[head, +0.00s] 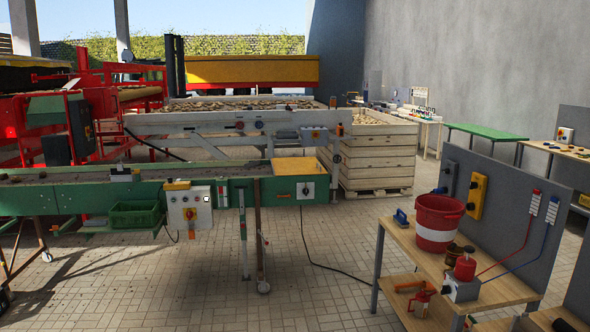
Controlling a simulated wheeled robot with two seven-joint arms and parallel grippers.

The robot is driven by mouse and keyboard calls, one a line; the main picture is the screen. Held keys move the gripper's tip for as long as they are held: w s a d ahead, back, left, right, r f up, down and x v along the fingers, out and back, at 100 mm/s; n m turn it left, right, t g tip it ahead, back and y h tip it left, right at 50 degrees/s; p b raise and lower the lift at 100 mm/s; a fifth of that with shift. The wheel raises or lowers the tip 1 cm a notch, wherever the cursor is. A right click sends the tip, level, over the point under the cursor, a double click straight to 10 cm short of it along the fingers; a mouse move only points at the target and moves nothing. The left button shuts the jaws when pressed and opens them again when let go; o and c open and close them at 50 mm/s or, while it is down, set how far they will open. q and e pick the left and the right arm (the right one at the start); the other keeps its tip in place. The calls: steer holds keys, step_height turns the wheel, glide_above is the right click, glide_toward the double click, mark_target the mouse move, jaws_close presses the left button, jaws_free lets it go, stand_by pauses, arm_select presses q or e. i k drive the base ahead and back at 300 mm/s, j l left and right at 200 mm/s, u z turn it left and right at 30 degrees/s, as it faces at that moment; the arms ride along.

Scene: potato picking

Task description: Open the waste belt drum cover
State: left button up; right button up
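A long green belt conveyor (90,197) runs in from the left, with a dark belt on top. At its right end lies a flat yellow cover (300,166), which looks like the drum cover and appears closed. The drum itself is hidden. A small grey switch box (306,190) is on the green side panel below the cover. A white control box (189,207) with a yellow part and buttons hangs on the conveyor's side. Neither of my grippers is in view.
A wooden workbench (400,243) at the right holds a red-and-white bucket (438,222) and small tools. A wooden crate (378,160) of potatoes stands behind the conveyor end. A black cable (325,266) crosses the tiled floor. The floor (200,290) in front is mostly clear.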

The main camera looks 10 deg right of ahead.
mark_target(307, 165)
steer(key=i+z, duration=0.3)
steer(key=i, duration=1.9)
